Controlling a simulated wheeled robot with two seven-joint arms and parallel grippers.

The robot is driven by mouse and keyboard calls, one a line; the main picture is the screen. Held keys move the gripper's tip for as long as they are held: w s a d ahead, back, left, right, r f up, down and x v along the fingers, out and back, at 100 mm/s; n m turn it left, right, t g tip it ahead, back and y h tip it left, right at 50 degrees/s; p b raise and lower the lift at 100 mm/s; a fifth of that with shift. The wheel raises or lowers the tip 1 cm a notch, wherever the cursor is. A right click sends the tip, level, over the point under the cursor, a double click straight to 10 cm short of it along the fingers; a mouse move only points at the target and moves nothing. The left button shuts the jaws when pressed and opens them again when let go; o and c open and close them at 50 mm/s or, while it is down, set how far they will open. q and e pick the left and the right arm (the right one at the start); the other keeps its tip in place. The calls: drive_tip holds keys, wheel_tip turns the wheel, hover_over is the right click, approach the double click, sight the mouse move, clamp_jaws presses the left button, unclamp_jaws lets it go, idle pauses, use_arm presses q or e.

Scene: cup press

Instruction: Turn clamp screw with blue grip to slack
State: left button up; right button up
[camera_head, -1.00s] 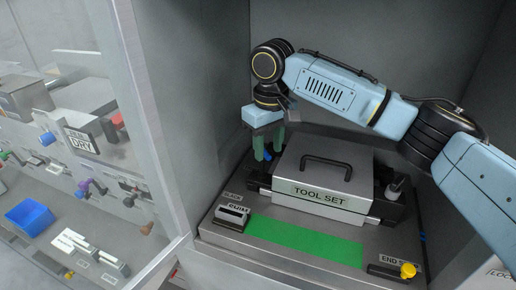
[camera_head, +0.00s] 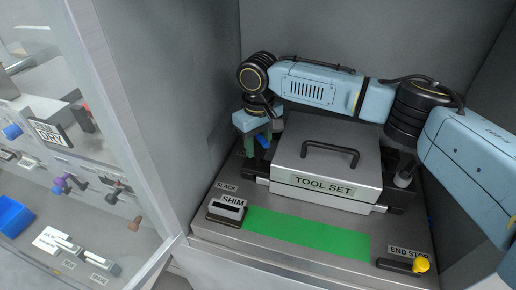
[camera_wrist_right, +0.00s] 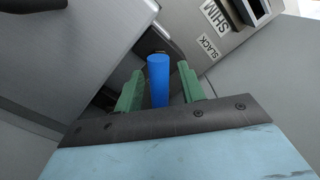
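The clamp screw's blue grip (camera_wrist_right: 159,80) stands between the two green fingers of my right gripper (camera_wrist_right: 160,90) in the right wrist view. The fingers are open, with a gap visible on each side of the grip. In the head view my right gripper (camera_head: 258,146) points down at the back left corner of the tool set box (camera_head: 328,165), and a little of the blue grip (camera_head: 263,141) shows by the fingers. The screw's lower part is hidden. The SLACK label (camera_head: 227,187) is on the fixture plate, in front of the gripper. My left gripper is not in view.
The box has a black handle (camera_head: 331,150) on its lid. A SHIM block (camera_head: 227,210), a green strip (camera_head: 307,234) and a yellow END STOP knob (camera_head: 421,265) lie along the front. Grey walls enclose the left and back. A glass panel (camera_head: 110,120) stands left.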

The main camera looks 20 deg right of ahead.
drive_tip(key=shift+f, duration=0.7)
drive_tip(key=shift+c, duration=0.6)
clamp_jaws()
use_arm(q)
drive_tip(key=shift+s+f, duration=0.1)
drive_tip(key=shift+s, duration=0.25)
